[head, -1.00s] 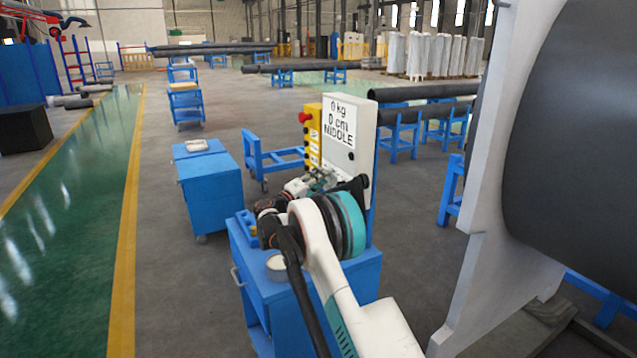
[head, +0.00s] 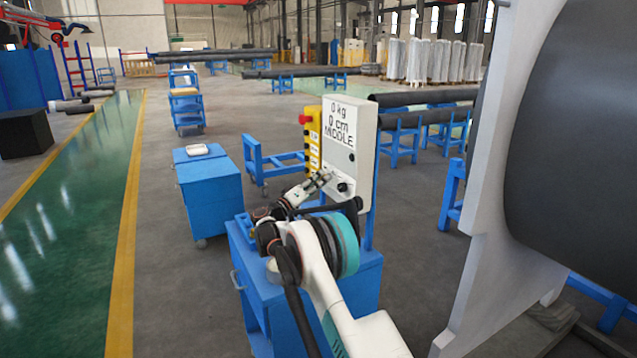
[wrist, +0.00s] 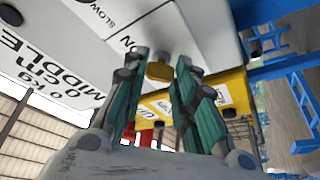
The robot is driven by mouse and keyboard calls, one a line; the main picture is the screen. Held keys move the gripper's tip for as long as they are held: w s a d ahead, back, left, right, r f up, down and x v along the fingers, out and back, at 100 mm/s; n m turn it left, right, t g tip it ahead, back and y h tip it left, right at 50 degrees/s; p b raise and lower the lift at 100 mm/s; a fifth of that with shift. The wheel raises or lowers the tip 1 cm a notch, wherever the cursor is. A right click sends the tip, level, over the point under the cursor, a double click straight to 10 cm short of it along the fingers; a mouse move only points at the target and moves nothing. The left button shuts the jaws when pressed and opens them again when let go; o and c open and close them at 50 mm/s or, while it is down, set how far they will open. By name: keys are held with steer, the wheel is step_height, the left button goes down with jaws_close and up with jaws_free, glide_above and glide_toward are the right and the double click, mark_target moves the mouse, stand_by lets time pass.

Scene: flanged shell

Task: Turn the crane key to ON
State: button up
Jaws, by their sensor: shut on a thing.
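The crane's white control box (head: 349,130) stands upright and reads "0 kg 0 cm MIDDLE"; it also fills the upper left of the wrist view (wrist: 75,45). My gripper (head: 322,180) is at the lower front of the box. In the wrist view, its two teal fingers (wrist: 162,64) are shut on a small brass-coloured key (wrist: 160,71) on the box face. "ON" and part of "SLOW" are printed near the key. The key's exact angle is hard to tell. In the head view the key is hidden by my gripper.
A yellow button pendant (head: 314,140) with a red button is beside the box. A black knob (head: 343,187) is on the box, close right of my gripper. A blue cabinet (head: 350,290) stands below. A large dark cylinder (head: 575,140) with a white flange (head: 490,190) is at right.

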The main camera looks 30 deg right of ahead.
steer(key=shift+f, duration=0.1)
steer(key=o, duration=1.1)
steer(key=v, duration=1.2)
